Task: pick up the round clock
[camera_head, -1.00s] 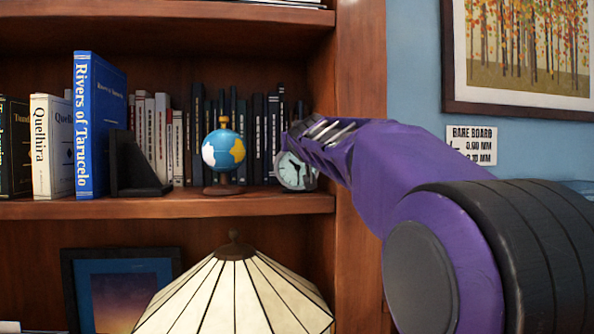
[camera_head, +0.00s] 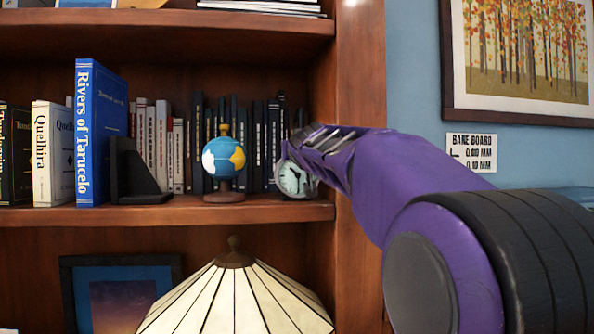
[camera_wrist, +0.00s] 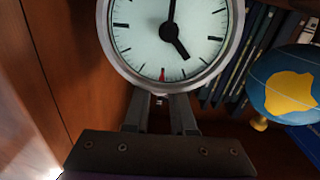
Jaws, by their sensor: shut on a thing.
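The round clock (camera_head: 293,179) has a pale face and a grey rim. It is at the right end of the middle shelf (camera_head: 150,214), beside the bookcase's right side. My gripper (camera_head: 308,150) reaches in from the right, and my purple arm hides part of the clock's right side. In the wrist view the clock (camera_wrist: 168,35) fills the top, its face towards the camera. My gripper's two fingers (camera_wrist: 160,108) meet the clock's lower rim in that view and are shut on it. The fingertips are hidden behind the rim.
A small globe (camera_head: 223,157) stands left of the clock, close by; it also shows at the right of the wrist view (camera_wrist: 288,84). A row of dark books (camera_head: 258,140) stands behind. A lampshade (camera_head: 235,295) is below the shelf. A framed picture (camera_head: 525,60) hangs on the right wall.

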